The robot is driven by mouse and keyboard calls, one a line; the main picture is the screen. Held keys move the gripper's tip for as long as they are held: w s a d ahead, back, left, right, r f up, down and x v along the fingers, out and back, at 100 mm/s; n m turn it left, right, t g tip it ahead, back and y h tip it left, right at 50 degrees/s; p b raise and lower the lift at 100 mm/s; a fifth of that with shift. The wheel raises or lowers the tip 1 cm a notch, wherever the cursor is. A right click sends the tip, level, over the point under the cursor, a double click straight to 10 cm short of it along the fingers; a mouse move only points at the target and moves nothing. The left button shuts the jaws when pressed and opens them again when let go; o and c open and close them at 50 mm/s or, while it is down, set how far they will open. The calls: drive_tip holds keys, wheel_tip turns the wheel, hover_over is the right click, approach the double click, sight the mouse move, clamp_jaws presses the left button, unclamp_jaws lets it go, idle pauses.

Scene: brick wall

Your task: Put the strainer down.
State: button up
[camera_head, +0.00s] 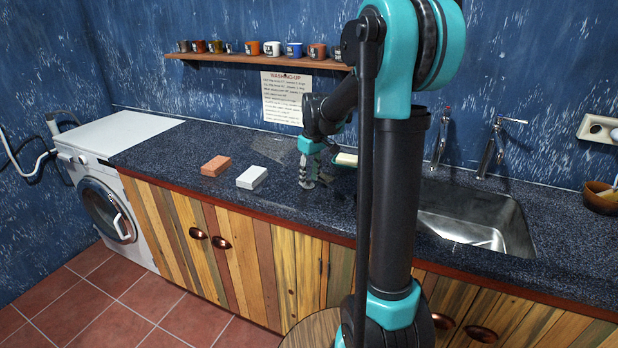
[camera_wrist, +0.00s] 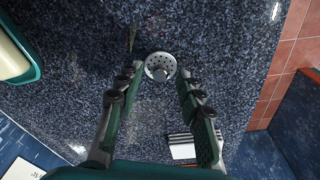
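The strainer (camera_wrist: 160,66) is a small round metal disc with holes and a central knob. In the wrist view it lies on the dark speckled counter (camera_wrist: 235,45), just beyond and between my fingertips. In the head view the strainer (camera_head: 307,184) shows small and partly covered under my gripper (camera_head: 308,172). My gripper (camera_wrist: 158,88) points down, with its two fingers spread and a visible gap on both sides of the strainer. Nothing is clamped between the fingers.
A white block (camera_head: 252,177) and an orange-brown brick (camera_head: 216,166) lie left of my gripper. A green tray (camera_wrist: 37,72) with a cream item is close by toward the wall. The sink (camera_head: 480,222) is to the right. Counter around the strainer is clear.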

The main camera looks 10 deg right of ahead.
sight(313, 187)
wheel_tip(313, 187, up, 12)
drive_tip(key=s, duration=0.1)
drive_tip(key=shift+d+f, duration=0.15)
drive_tip(key=shift+d, duration=0.25)
drive_tip(key=shift+s+d, duration=0.1)
